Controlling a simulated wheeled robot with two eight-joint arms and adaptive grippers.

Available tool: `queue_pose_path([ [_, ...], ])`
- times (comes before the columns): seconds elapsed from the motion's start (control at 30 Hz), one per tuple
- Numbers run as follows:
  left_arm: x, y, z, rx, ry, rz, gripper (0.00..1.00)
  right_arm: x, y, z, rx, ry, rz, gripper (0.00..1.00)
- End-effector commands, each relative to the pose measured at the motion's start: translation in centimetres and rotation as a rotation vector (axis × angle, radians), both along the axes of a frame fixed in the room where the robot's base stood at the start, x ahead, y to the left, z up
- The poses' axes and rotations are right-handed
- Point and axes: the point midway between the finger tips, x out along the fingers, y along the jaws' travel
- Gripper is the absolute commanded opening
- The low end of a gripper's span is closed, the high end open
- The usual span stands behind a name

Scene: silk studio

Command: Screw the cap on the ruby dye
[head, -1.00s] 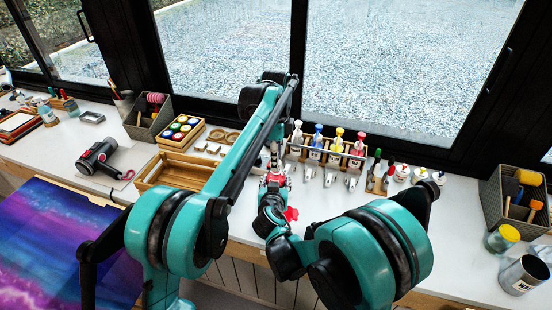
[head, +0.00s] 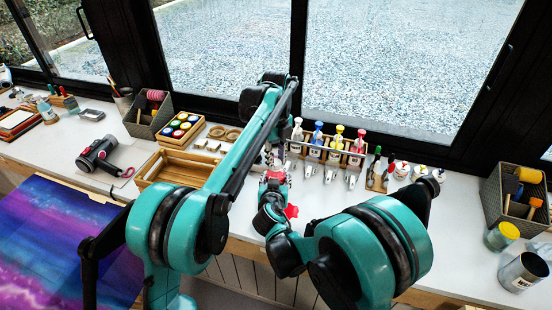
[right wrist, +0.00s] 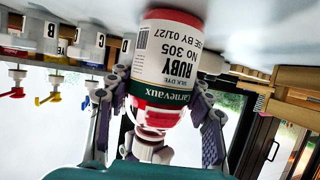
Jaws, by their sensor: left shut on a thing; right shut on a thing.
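The ruby dye bottle (right wrist: 168,52) has a white label and red shoulder. It appears upside down in the right wrist view, with its top end towards the picture's bottom. My right gripper (right wrist: 160,108) is shut on the bottle, one finger on each side; in the head view it (head: 275,188) sits near the table's front edge. My left gripper (head: 273,160) points down directly above the bottle and is shut. What it holds is hidden in the head view. Red and white parts show at the bottle's top end in the wrist view, but I cannot make out the cap clearly.
Behind the grippers stands a rack (head: 312,157) of dye bottles with colored tops. Small jars (head: 402,170) stand to its right. A wooden tray (head: 172,168) lies to the left. A red patch (head: 291,211) shows beside my right gripper.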

Motion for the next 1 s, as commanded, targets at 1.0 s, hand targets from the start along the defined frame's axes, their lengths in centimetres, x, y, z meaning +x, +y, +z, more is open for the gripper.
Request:
queue_pose_path([
  [1.0, 0.01, -0.01, -0.03, -0.001, -0.001, -0.740, 0.48, -0.01, 0.00, -0.03, 0.000, 0.001, 0.000, 0.00],
])
